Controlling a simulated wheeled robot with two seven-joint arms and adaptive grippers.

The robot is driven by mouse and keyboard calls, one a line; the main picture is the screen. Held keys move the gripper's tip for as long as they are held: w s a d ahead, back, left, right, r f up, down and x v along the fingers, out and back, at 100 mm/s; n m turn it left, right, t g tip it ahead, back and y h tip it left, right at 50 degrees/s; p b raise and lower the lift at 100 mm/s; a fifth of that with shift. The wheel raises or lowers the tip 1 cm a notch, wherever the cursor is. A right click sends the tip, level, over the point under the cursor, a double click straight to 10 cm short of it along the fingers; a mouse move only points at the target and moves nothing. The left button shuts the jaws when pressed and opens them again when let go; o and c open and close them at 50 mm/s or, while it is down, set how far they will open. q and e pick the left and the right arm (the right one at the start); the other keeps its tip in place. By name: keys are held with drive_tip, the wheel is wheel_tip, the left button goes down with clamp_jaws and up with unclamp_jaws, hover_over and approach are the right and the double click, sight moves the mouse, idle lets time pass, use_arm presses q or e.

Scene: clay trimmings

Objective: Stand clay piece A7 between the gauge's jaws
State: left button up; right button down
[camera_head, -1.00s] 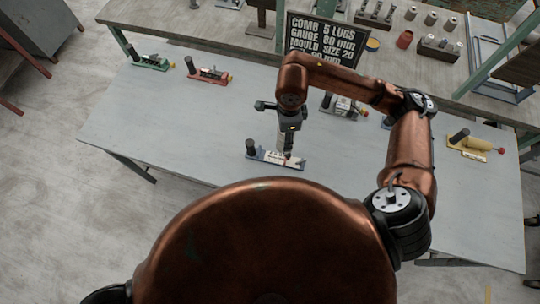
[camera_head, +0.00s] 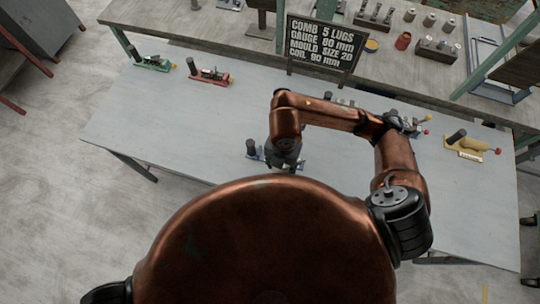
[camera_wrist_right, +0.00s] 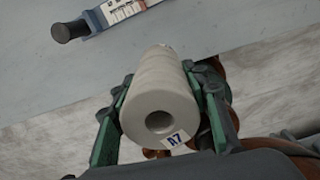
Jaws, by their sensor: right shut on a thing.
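Clay piece A7 (camera_wrist_right: 160,95) is a pale grey cylinder with a hole in its end and a small blue-lettered label. My right gripper (camera_wrist_right: 163,120) is shut on it, one green-padded finger on each side. In the head view my right gripper (camera_head: 284,158) is largely hidden by its wrist, and the clay piece cannot be made out. The blue gauge (camera_head: 254,154) with a black post lies beside and partly behind it. Part of the gauge (camera_wrist_right: 112,14) shows at the top left of the wrist view, apart from the clay; its jaws cannot be made out. My left gripper is out of view.
Green (camera_head: 152,64), red (camera_head: 209,76) and yellow (camera_head: 470,145) gauges stand on the grey table (camera_head: 185,125). Another is mostly hidden behind my arm. A sign (camera_head: 325,43) stands at the back, before a bench (camera_head: 220,30). The table's left part is clear.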

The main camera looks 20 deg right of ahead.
sight(253, 152)
drive_tip(key=m, duration=0.2)
drive_tip(key=shift+s+a+m, duration=0.25)
drive_tip(key=shift+s+m, duration=0.05)
drive_tip(key=shift+s, duration=0.1)
drive_tip(key=shift+w+f, duration=0.15)
drive_tip(key=shift+w, duration=0.15)
drive_tip(key=w+f+p, duration=0.1)
drive_tip(key=w+f, duration=0.5)
drive_tip(key=w+f+p, duration=0.1)
drive_tip(key=w+f, duration=0.5)
drive_tip(key=w, duration=0.1)
drive_tip(key=shift+w+f, duration=0.1)
drive_tip(key=shift+w, duration=0.05)
drive_tip(key=shift+f, duration=0.25)
drive_tip(key=shift+a, duration=0.1)
drive_tip(key=shift+f, duration=0.15)
drive_tip(key=c, duration=1.1)
unclamp_jaws()
